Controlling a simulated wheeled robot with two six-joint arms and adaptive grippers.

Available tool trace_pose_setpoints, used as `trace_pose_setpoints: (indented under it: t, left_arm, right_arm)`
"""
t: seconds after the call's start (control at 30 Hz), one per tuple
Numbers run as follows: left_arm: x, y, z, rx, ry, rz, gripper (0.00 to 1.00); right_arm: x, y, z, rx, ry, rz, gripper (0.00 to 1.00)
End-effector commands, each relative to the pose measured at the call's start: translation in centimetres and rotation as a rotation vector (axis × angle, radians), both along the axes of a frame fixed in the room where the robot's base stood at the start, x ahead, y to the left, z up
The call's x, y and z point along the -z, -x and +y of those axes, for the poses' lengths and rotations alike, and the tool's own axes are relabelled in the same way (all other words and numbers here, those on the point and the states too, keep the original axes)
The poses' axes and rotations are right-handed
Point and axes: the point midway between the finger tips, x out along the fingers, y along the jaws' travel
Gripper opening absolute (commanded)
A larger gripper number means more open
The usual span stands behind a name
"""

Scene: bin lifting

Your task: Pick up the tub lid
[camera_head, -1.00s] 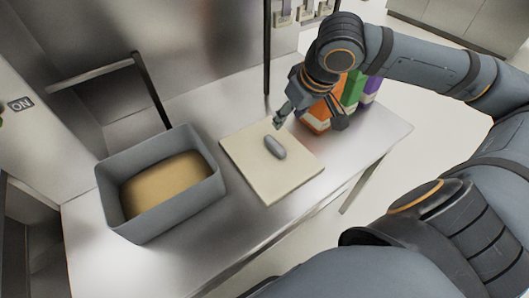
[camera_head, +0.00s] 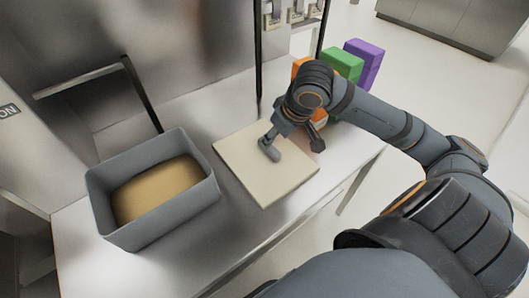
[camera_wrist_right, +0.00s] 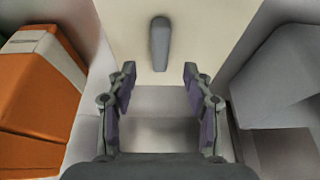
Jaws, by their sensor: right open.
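The tub lid (camera_head: 242,160) is a flat cream square with a grey bar handle (camera_head: 269,150) in its middle. It lies flat on the metal table. In the right wrist view the lid (camera_wrist_right: 205,30) is ahead at the top, and its handle (camera_wrist_right: 160,43) stands just beyond the fingertips, lined up with the gap. My right gripper (camera_head: 294,140) is over the lid's right side, close to the handle. In the wrist view its fingers (camera_wrist_right: 159,76) are apart with nothing between them. My left gripper is not in view.
A grey open tub (camera_head: 104,208) with tan contents stands left of the lid. Orange (camera_head: 302,66), green (camera_head: 343,64) and purple (camera_head: 366,60) boxes stand behind my right arm. A dark upright post (camera_head: 258,60) rises behind the lid. The table's front edge is near.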

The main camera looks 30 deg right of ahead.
Motion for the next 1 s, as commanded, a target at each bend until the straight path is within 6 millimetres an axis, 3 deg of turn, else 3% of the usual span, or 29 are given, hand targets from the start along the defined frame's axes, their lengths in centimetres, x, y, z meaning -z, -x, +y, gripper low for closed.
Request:
trace_pose_setpoints:
  t: [0.37, 0.53, 0.7, 0.97, 1.0]
  left_arm:
    - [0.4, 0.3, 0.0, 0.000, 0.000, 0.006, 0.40]
    - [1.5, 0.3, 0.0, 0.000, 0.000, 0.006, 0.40]
    - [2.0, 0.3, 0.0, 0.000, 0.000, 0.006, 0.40]
    - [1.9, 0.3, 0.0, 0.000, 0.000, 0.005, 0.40]
    - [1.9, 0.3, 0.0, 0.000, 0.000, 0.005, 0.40]
  right_arm:
    - [1.4, -0.4, 0.1, 0.002, -0.002, 0.004, 0.51]
    - [4.2, -1.0, 0.3, 0.004, -0.009, 0.007, 0.51]
    - [5.7, -1.7, 0.2, 0.003, -0.003, 0.004, 0.51]
    - [5.9, -1.8, 0.1, 0.002, 0.002, 0.004, 0.51]
    - [5.8, -1.8, 0.1, 0.002, 0.002, 0.004, 0.47]
